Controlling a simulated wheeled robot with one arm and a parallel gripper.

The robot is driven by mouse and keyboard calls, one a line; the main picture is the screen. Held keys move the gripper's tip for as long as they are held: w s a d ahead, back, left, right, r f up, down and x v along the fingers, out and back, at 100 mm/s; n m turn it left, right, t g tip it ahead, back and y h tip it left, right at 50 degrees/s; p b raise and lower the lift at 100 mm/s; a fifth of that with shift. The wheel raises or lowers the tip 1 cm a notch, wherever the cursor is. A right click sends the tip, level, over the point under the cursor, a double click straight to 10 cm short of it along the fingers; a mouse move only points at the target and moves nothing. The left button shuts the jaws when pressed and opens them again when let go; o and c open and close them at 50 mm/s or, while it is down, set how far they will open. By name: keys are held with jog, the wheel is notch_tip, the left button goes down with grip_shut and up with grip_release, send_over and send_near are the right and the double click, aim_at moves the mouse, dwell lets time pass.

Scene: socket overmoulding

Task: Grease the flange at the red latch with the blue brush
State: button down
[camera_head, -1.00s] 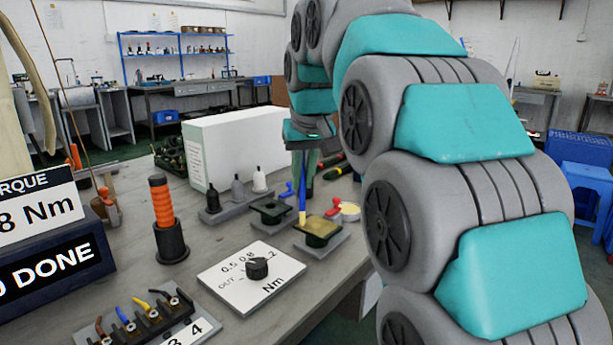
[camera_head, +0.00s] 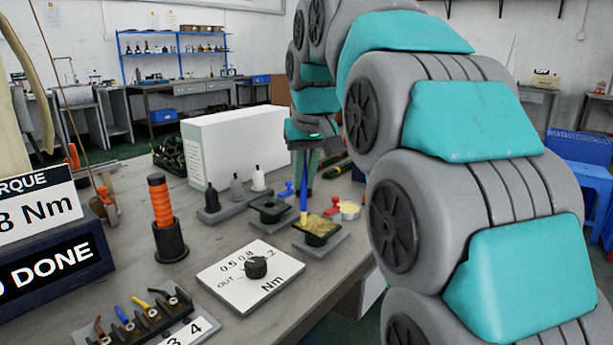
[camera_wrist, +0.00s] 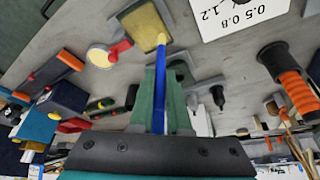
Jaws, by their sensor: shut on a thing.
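My gripper (camera_head: 304,180) is shut on the blue brush (camera_head: 303,203) and holds it upright, bristles down. In the wrist view my gripper's green fingers (camera_wrist: 163,78) close around the brush handle (camera_wrist: 165,58). The brush tip is over the flange (camera_head: 318,226) of the dark green mould half and seems to touch it; contact is hard to confirm. The flange, also in the wrist view (camera_wrist: 143,32), looks yellow over most of its top. The red latch (camera_head: 333,206) stands at its back right edge; it also shows in the wrist view (camera_wrist: 120,48).
A dish of yellow grease (camera_head: 349,210) stands right behind the red latch. A second mould half (camera_head: 270,207) with a blue latch (camera_head: 286,189) sits behind left. The torque dial plate (camera_head: 248,277) lies in front. An orange-handled tool (camera_head: 161,205) stands left. A white box (camera_head: 240,145) is behind.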

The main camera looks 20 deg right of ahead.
jog(key=shift+w+a, duration=0.25)
jog(key=shift+w, duration=0.1)
jog(key=shift+s+d, duration=0.1)
jog(key=shift+s, duration=0.05)
jog(key=shift+s+d, duration=0.4)
jog(key=shift+s, duration=0.2)
jog(key=shift+r+p, duration=0.55)
jog(key=shift+r, duration=0.95)
